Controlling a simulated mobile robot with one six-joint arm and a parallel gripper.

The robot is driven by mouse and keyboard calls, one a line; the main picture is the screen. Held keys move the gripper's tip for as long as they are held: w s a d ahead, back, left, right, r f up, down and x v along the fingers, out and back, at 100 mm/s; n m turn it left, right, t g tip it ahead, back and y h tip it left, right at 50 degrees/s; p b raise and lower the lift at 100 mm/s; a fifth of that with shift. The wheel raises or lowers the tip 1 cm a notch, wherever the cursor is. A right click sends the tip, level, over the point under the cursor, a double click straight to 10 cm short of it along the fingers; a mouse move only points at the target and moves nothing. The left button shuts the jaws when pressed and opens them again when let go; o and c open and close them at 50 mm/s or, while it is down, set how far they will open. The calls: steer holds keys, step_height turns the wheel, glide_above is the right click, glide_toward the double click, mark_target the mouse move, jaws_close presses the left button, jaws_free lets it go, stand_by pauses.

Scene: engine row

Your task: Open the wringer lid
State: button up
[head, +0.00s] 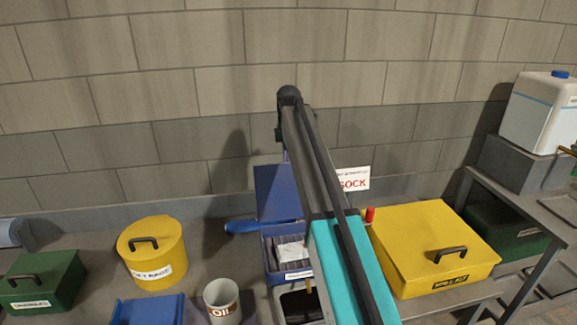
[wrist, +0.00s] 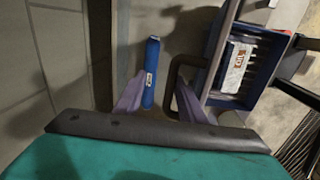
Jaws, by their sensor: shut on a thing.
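The wringer (head: 270,240) is a blue box with grey slats inside and a white label; it also shows in the wrist view (wrist: 212,88). Its blue lid (head: 272,190) stands raised at the back, so the slatted inside shows. In the wrist view the lid is seen nearly edge-on, with a black loop handle (wrist: 174,72) on its outer side. My gripper (wrist: 160,98) is shut on this handle, its purple fingers either side of the loop's bar. In the head view my arm hides most of the gripper and handle.
A yellow box (head: 430,235) stands close on the right. A block wall (head: 200,90) rises behind.

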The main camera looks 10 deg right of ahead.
steer(key=shift+w+a+r, duration=0.1)
steer(key=shift+a+r, duration=0.05)
steer(key=shift+r, duration=0.1)
step_height(320, 180, up, 14)
steer(key=s, duration=0.1)
steer(key=shift+f+b, duration=0.2)
steer(key=shift+b, duration=0.25)
stand_by(0.6)
steer(key=shift+s+f, duration=0.1)
steer(key=shift+f, duration=0.05)
stand_by(0.3)
